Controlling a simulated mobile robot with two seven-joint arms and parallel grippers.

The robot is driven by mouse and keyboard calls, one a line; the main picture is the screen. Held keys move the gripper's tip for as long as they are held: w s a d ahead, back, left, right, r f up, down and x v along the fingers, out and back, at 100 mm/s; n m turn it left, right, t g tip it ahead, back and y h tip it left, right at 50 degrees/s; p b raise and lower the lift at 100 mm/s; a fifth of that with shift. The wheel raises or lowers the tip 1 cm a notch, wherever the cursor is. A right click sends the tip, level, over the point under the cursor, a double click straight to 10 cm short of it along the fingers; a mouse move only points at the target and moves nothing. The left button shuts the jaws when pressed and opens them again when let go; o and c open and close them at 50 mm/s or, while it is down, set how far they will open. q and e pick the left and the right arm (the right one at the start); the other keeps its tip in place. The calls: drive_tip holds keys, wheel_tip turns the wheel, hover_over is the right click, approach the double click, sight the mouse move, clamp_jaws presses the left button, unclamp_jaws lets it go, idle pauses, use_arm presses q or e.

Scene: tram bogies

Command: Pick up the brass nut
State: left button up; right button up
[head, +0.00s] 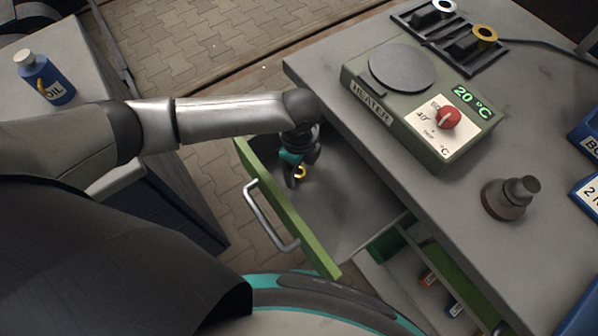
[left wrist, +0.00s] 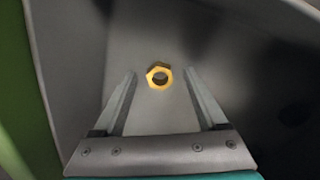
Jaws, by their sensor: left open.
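The brass nut (head: 300,172) is a yellow hexagonal ring inside the open drawer (head: 345,205). In the left wrist view the nut (left wrist: 159,76) lies on the grey drawer floor, just ahead of and between my fingertips. My left gripper (head: 295,178) reaches down into the drawer, close by the nut and partly hiding it. In the left wrist view the left gripper (left wrist: 163,80) is open, with nothing between its fingers. I cannot tell its exact height over the nut. My right gripper is in neither view.
The drawer's green front with its metal handle (head: 270,220) and its side walls surround the gripper. The bench top holds a heater (head: 420,100) reading 20 °C and a dark stepped metal part (head: 510,197). A blue oil bottle (head: 45,78) stands on the left cabinet.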

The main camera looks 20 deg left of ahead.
use_arm(q)
drive_tip(key=shift+c, duration=0.2)
clamp_jaws()
idle(0.4)
